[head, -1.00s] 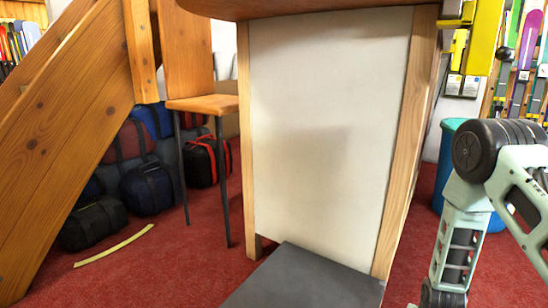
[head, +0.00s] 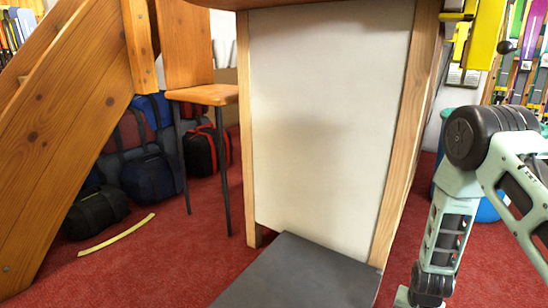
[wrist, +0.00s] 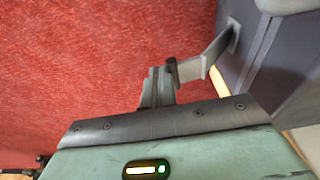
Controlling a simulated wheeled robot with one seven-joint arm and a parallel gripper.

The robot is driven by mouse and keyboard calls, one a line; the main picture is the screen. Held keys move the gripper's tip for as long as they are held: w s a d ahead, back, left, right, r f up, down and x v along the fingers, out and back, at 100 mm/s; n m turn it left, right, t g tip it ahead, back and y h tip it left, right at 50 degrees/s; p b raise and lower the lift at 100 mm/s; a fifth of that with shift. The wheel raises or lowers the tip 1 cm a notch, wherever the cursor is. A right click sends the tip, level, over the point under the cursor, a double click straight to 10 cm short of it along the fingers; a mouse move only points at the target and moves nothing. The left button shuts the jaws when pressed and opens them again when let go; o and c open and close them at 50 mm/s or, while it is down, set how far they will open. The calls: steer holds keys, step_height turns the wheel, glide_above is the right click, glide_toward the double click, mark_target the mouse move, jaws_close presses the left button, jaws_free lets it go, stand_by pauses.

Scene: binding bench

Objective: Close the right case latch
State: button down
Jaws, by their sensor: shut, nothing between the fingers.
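In the wrist view, the fingers of my gripper (wrist: 160,87) are together above its pale green body. A bent grey bracket-like piece (wrist: 207,62) lies close beside the fingertips. It runs up and right to a dark grey-blue surface (wrist: 262,62). I cannot tell whether the fingers touch this piece, or whether it is a latch. In the head view, my arm comes down at the right, and the gripper's fingers are not visible there. I cannot make out a case or its right latch with certainty in either view.
A wooden bench with a white side panel (head: 325,130) fills the middle. A wooden chair (head: 203,94) and a black bag (head: 96,213) stand left. A yellow strip (head: 117,235) lies on the red carpet. A blue bin (head: 487,210) is partly behind my arm.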

steer(key=shift+a, duration=0.1)
stand_by(0.3)
steer(key=shift+s+d+r+p, duration=0.1)
steer(key=shift+s+d+p, duration=0.25)
steer(key=shift+s+d, duration=0.25)
steer(key=shift+s+d+r+p, duration=0.1)
steer(key=shift+s+d+p, duration=0.25)
steer(key=shift+d, duration=0.45)
step_height(320, 180, up, 8)
steer(key=p, duration=0.7)
steer(key=shift+f, duration=0.1)
